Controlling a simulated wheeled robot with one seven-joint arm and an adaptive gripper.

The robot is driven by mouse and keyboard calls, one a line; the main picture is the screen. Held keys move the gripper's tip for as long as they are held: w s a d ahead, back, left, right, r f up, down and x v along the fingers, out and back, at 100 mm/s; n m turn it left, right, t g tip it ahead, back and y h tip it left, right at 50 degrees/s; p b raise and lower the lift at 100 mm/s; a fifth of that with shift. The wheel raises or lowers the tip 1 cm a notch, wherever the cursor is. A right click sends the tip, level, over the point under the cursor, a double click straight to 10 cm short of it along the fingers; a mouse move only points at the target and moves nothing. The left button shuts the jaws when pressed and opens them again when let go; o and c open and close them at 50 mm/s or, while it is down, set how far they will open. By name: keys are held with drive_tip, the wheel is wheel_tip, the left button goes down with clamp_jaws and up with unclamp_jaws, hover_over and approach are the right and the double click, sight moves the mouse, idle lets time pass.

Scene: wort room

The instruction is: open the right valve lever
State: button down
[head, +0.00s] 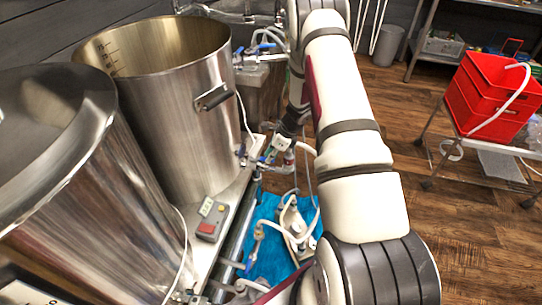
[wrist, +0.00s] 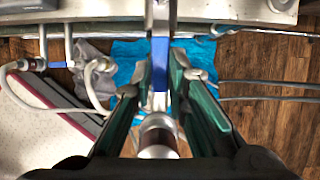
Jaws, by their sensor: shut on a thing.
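A slim blue valve lever (wrist: 160,52) shows in the wrist view, lying lengthwise between the two green fingers. My gripper (wrist: 162,78) is shut on this lever; a silver cylindrical fitting (wrist: 158,137) shows below it, between the fingers. In the head view my gripper (head: 272,150) is beside the foot of the far steel kettle (head: 165,110), at the bench edge, and the held lever is mostly hidden there. Another blue lever (head: 252,254) shows nearer, on the pipework beside the bench. The lever's exact turn cannot be told.
A near steel kettle (head: 75,190) stands at left. A control box (head: 212,218) sits on the bench. A blue cloth (head: 262,212) with a pump and hoses lies below the bench edge. Red crates (head: 478,105) stand on a cart at right; the wooden floor (head: 455,235) before it is clear.

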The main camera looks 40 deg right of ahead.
drive_tip(key=shift+w+r, duration=0.1)
drive_tip(key=shift+w, duration=0.1)
drive_tip(key=c, duration=1.7)
unclamp_jaws()
drive_tip(key=shift+o, duration=0.7)
drive_tip(key=shift+s, duration=0.1)
drive_tip(key=v, duration=1.2)
